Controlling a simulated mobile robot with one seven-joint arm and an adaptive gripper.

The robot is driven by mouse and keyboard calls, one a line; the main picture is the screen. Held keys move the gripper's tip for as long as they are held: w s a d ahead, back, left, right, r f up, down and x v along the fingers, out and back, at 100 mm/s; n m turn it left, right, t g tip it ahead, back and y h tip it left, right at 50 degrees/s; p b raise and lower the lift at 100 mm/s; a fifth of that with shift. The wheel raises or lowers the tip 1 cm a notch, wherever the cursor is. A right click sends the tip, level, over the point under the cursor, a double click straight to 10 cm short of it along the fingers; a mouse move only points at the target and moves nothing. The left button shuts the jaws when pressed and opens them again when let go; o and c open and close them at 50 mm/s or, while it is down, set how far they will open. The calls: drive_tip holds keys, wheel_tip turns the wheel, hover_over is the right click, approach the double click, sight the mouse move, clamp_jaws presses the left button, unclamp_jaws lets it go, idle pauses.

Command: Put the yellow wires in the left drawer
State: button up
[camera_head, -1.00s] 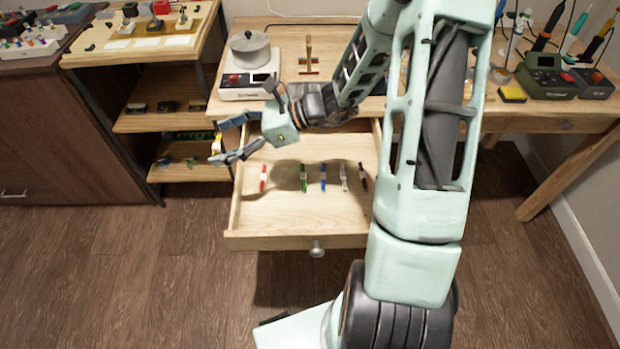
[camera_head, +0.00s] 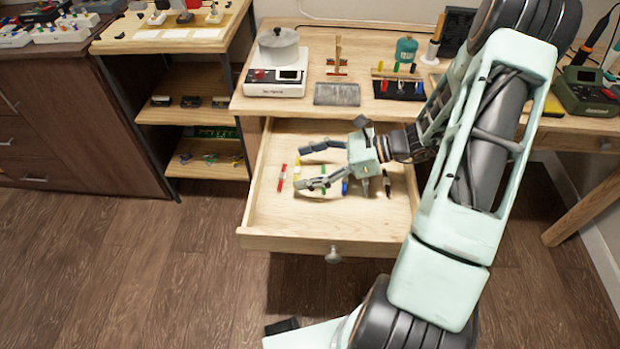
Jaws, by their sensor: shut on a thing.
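The yellow wires (camera_head: 297,164) are a small yellow piece between the fingertips of my gripper (camera_head: 301,167), which is shut on them. The fingers stay spread apart by its length. My gripper is over the open drawer (camera_head: 270,228) at the left end of the workbench, just right of a red bundle (camera_head: 282,178). I cannot tell whether the yellow piece touches the drawer floor. A partly hidden green bundle (camera_head: 323,171), a blue one (camera_head: 345,186), a whitish one (camera_head: 365,187) and a black one (camera_head: 387,184) lie in a row under or beside my gripper.
The drawer's front wall has a round knob (camera_head: 333,255). A white scale with a pot (camera_head: 277,82) stands on the bench (camera_head: 380,110) above the drawer. A wooden shelf unit (camera_head: 180,115) stands at the left. The front of the drawer floor is clear.

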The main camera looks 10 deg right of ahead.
drive_tip(key=shift+d+f, duration=0.15)
drive_tip(key=shift+f, duration=0.1)
drive_tip(key=f, duration=0.2)
drive_tip(key=f+b, duration=0.1)
drive_tip(key=shift+s+d+f, duration=0.1)
drive_tip(key=shift+d+f, duration=0.2)
drive_tip(key=shift+f, duration=0.1)
drive_tip(key=o, duration=0.8)
drive_tip(key=shift+r, duration=0.1)
drive_tip(key=p+v, duration=0.1)
drive_tip(key=v, duration=1.1)
drive_tip(key=shift+r+p, duration=0.1)
drive_tip(key=shift+p, duration=0.3)
